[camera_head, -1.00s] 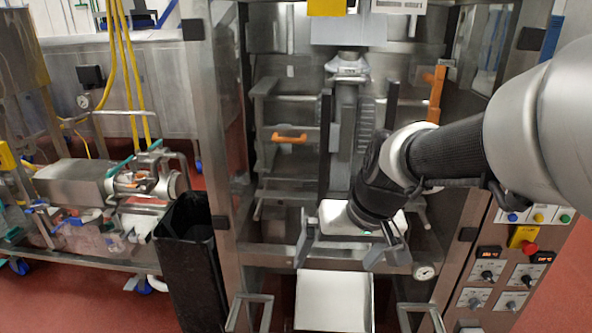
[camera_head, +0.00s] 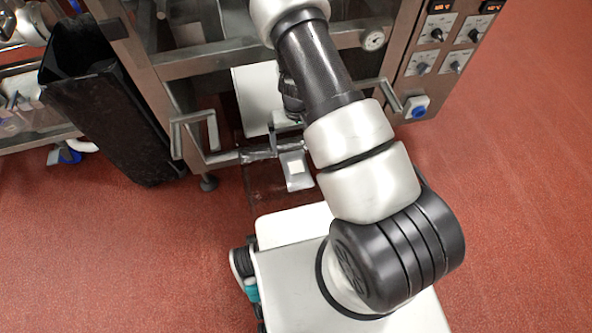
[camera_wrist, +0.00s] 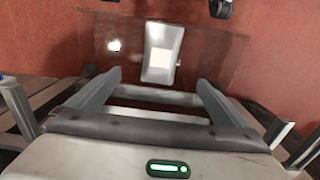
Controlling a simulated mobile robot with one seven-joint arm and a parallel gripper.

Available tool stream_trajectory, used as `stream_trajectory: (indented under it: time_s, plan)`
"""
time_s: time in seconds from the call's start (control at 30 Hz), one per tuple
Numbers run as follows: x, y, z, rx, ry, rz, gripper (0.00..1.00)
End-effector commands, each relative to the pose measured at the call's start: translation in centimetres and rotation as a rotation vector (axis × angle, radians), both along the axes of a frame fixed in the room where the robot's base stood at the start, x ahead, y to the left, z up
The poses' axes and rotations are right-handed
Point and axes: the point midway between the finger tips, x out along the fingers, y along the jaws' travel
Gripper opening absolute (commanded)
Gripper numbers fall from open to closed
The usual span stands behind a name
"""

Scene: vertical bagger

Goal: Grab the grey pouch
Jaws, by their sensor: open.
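The grey pouch (camera_head: 296,170) lies below the front frame of the machine in the head view, partly beside my arm. It is a silvery grey packet with a pale label. In the wrist view the pouch (camera_wrist: 164,50) lies upper middle on a dark brown glossy surface (camera_wrist: 210,50), beyond my fingertips. My gripper (camera_wrist: 160,78) is open and empty, its two fingers spread either side of the pouch's line, apart from it. In the head view my gripper is mostly hidden behind my arm.
The machine's metal frame and handles (camera_head: 210,140) stand close around the pouch. A white chute (camera_head: 256,95) is behind it. A black bin (camera_head: 105,110) stands at left. Red floor (camera_head: 500,200) is open at right and lower left.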

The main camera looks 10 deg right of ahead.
Motion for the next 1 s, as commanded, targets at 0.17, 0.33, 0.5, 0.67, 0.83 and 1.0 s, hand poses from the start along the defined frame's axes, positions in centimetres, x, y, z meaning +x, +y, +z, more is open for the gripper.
stream_trajectory:
  time_s: [0.17,0.33,0.5,0.67,0.83,1.0]
  plan:
    - [-0.1,0.0,-4.3,0.0,0.002,-0.001,0.98]
    - [-0.2,0.0,-7.9,0.001,0.003,-0.001,0.98]
    - [-0.1,0.0,-10.1,0.001,0.001,0.0,0.98]
    - [-0.1,0.0,-11.0,0.001,0.001,-0.001,0.98]
    - [-0.4,0.0,-13.5,0.001,0.003,0.0,0.98]
    - [-0.4,0.0,-15.5,0.001,0.001,0.0,0.98]
